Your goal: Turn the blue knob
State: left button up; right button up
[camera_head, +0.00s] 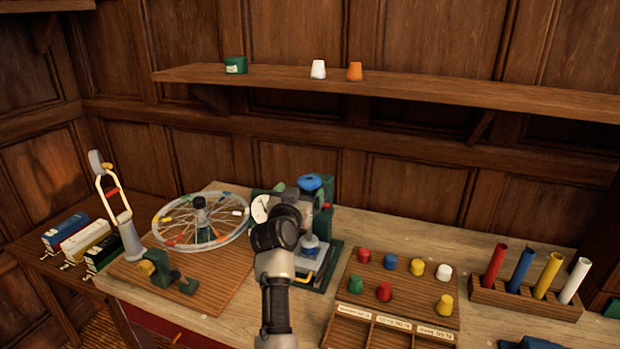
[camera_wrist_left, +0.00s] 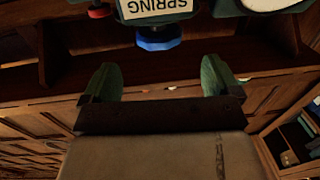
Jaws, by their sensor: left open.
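The blue knob (camera_head: 310,182) sits on top of a green press-like device (camera_head: 327,222) at the back of the bench. In the left wrist view, which is upside down, the blue knob (camera_wrist_left: 158,39) shows beside a white plate reading "SPRING" (camera_wrist_left: 157,9). My left gripper (camera_head: 300,206) is in front of the device, partly hiding it. Its two green fingers are spread in the left wrist view (camera_wrist_left: 160,76), with nothing between them. The knob appears beyond the fingertips, apart from them. My right gripper is not in view.
A white dial (camera_head: 261,208) is left of the device. A spoked wheel (camera_head: 201,218) lies farther left. On the right are a board of coloured pegs (camera_head: 400,281) and a rack of coloured tubes (camera_head: 525,297). A wall shelf (camera_head: 430,87) runs above the bench.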

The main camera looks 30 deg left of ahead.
aim_at(309, 179)
pick_arm(q)
jog(key=p+x, duration=0.1)
jog(key=x, duration=0.7)
jog(key=shift+f, duration=0.1)
jog(key=c, duration=0.9)
jog(key=shift+f+m+h+b, duration=0.15)
jog(key=shift+m+h+b, duration=0.15)
jog(key=shift+h+b, duration=0.25)
jog(key=shift+c, duration=0.2)
jog(key=shift+m+h+b, duration=0.3)
jog(key=shift+h+b, duration=0.05)
jog(key=shift+b, duration=0.1)
